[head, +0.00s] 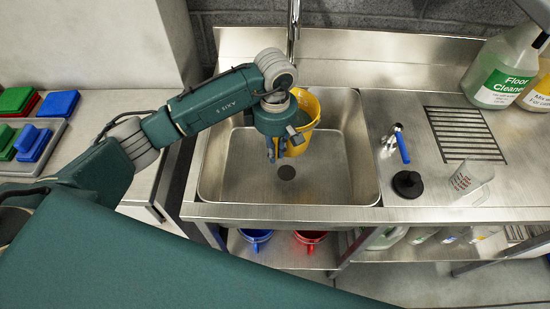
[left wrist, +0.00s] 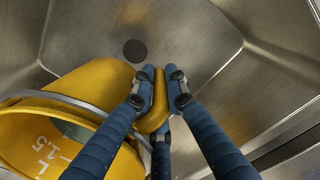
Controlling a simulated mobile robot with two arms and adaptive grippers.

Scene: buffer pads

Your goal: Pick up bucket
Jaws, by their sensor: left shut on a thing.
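The yellow bucket (head: 306,118) is in the steel sink, under the tap. It also shows in the left wrist view (left wrist: 98,76), with a "1.5 L" mark on its inside and its wide opening toward the lower left. My left gripper (head: 275,150) is over the sink and shut on the bucket's yellow handle. In the left wrist view its blue fingers (left wrist: 160,88) close on the handle from both sides. My gripper and forearm hide part of the bucket in the head view. I cannot tell whether the bucket touches the sink floor. My right gripper is not in view.
The sink (head: 350,165) has a raised rim around the bucket, and the tap (head: 293,30) stands behind. On the right counter are a blue-handled tool (head: 401,146), a black disc (head: 407,184), a clear measuring jug (head: 468,180) and a floor cleaner bottle (head: 503,68). Blue and red buckets (head: 310,238) sit below.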

